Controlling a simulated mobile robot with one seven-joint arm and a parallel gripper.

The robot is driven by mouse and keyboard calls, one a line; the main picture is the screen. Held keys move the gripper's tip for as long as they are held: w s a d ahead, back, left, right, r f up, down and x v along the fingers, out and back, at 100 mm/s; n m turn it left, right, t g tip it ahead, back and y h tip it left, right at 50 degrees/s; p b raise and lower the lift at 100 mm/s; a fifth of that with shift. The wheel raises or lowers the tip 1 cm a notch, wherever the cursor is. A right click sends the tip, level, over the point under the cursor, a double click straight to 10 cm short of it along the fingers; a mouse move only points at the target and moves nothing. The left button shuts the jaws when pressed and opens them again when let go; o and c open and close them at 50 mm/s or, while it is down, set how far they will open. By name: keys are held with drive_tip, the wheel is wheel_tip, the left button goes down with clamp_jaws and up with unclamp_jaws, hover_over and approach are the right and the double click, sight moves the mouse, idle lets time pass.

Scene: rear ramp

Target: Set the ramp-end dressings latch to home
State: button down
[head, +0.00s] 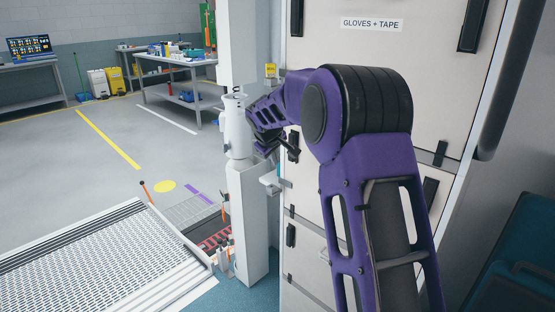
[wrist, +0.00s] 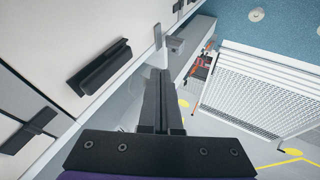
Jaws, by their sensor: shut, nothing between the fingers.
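My gripper (head: 287,146) is beside the left edge of the pale cabinet, partly hidden behind my purple arm in the head view. In the wrist view its two dark fingers (wrist: 160,82) are together and hold nothing. A small grey latch-like block (head: 271,180) sticks out at the cabinet's left edge, below my gripper. A similar grey block (wrist: 175,44) shows just beyond the fingertips in the wrist view, apart from them in the picture. I see no dressings label, so I cannot tell which fitting is the dressings latch.
The cabinet (head: 340,55) has a "GLOVES + TAPE" label and several black handles; one handle (wrist: 99,66) is large left of my fingers. A white post (head: 247,215) stands close left of the cabinet. The perforated ramp (head: 95,260) lies left, with open floor beyond.

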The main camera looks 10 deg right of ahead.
drive_tip(key=v, duration=0.8)
drive_tip(key=shift+s+a, duration=0.5)
drive_tip(key=shift+s, duration=0.05)
